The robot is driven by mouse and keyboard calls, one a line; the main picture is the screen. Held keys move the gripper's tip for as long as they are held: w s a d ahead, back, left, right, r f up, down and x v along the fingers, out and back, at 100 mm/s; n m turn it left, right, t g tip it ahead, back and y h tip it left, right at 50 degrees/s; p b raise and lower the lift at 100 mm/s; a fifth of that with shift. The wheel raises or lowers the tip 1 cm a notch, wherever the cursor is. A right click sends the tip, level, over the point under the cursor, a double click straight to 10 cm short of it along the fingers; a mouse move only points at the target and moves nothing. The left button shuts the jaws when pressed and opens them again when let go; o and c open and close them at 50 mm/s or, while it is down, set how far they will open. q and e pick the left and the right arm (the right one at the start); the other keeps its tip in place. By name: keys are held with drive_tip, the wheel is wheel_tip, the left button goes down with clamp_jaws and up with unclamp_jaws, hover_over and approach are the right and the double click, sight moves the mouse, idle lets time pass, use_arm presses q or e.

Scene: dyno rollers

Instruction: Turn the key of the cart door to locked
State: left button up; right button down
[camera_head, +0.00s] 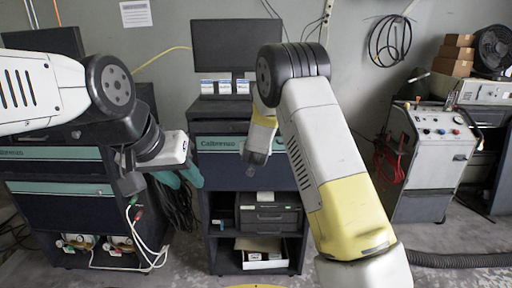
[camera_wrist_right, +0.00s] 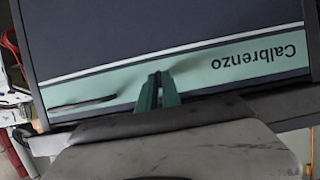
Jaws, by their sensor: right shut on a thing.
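The middle cart (camera_head: 225,178) is dark, with a teal "Calbrenzo" strip across its front. In the right wrist view the dark front panel (camera_wrist_right: 150,35) and the teal strip (camera_wrist_right: 215,68) appear upside down. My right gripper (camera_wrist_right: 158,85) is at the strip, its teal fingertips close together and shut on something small. The key is not distinguishable; the fingers hide what lies between them. In the head view my right wrist covers part of the cart front. My left gripper (camera_head: 181,177) hangs left of the middle cart, its teal fingers apart and empty.
A second dark cart (camera_head: 60,187) with cables and gauges stands at left. The middle cart's lower shelves hold a black device (camera_head: 268,215) and an open box (camera_head: 262,252). A grey control cabinet (camera_head: 435,160) stands at right, with a black hose (camera_head: 460,260) on the floor.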

idle(0.4)
drive_tip(key=c, duration=1.5)
unclamp_jaws()
drive_tip(key=shift+c, duration=0.2)
drive_tip(key=v, duration=0.7)
drive_tip(key=shift+s, duration=0.35)
drive_tip(key=shift+r, duration=0.15)
